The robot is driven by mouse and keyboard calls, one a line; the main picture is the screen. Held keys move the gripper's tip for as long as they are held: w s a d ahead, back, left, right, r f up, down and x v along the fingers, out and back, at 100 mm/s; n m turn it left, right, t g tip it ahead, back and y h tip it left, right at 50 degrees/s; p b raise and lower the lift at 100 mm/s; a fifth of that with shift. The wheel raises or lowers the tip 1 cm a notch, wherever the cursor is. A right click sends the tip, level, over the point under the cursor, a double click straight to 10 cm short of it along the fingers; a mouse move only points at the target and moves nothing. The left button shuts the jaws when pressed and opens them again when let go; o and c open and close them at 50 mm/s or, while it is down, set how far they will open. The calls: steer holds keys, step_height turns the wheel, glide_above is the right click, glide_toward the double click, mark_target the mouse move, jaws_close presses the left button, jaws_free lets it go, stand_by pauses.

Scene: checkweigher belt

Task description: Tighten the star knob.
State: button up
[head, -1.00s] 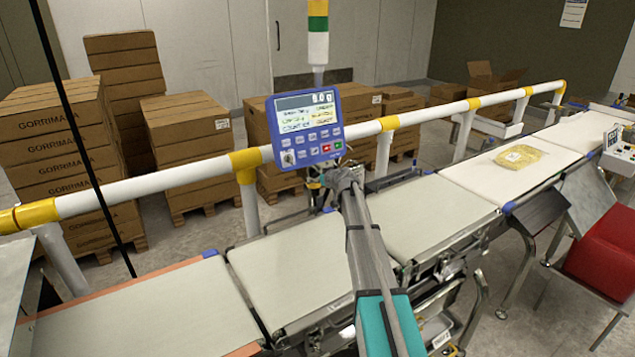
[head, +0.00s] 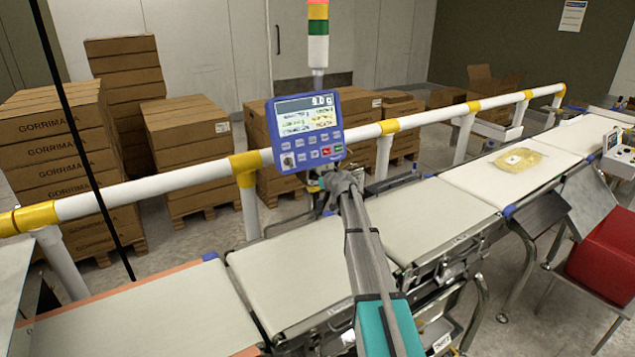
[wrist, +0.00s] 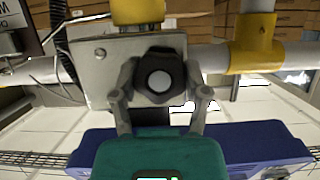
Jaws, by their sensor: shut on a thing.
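The star knob (wrist: 160,79) is black with a round pale centre. In the wrist view it sits in front of a grey metal plate (wrist: 98,72) below a yellow fitting. My gripper (wrist: 161,88) is shut on the knob, one finger on each side of it. In the head view my gripper (head: 335,183) is below the blue control display, at the far edge of the belts, and the knob is not discernible there.
The blue display (head: 306,130) stands just above my gripper and reads about 9.0 g. A white and yellow rail (head: 150,193) runs behind the belts. A yellow pack (head: 520,159) lies on the right belt. Stacked cartons (head: 60,140) stand behind the rail.

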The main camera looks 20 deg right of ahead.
steer(key=shift+y, duration=0.3)
steer(key=m+y+b, duration=0.1)
steer(key=m, duration=0.2)
steer(key=shift+d+f+y, duration=0.1)
steer(key=shift+f+y, duration=0.05)
steer(key=shift+y, duration=0.25)
steer(key=m+y+b, duration=0.2)
steer(key=m, duration=0.2)
steer(key=shift+f, duration=0.1)
steer(key=m+t+y+b, duration=0.1)
steer(key=m+y+b, duration=0.1)
steer(key=m+b, duration=0.1)
steer(key=shift+m+y, duration=0.3)
steer(key=shift+m, duration=0.4)
steer(key=m+t+b, duration=0.1)
steer(key=m+b, duration=0.1)
steer(key=m, duration=0.2)
steer(key=shift+y+b, duration=0.4)
steer(key=o, duration=1.1)
steer(key=shift+o, duration=0.2)
steer(key=shift+r, duration=0.2)
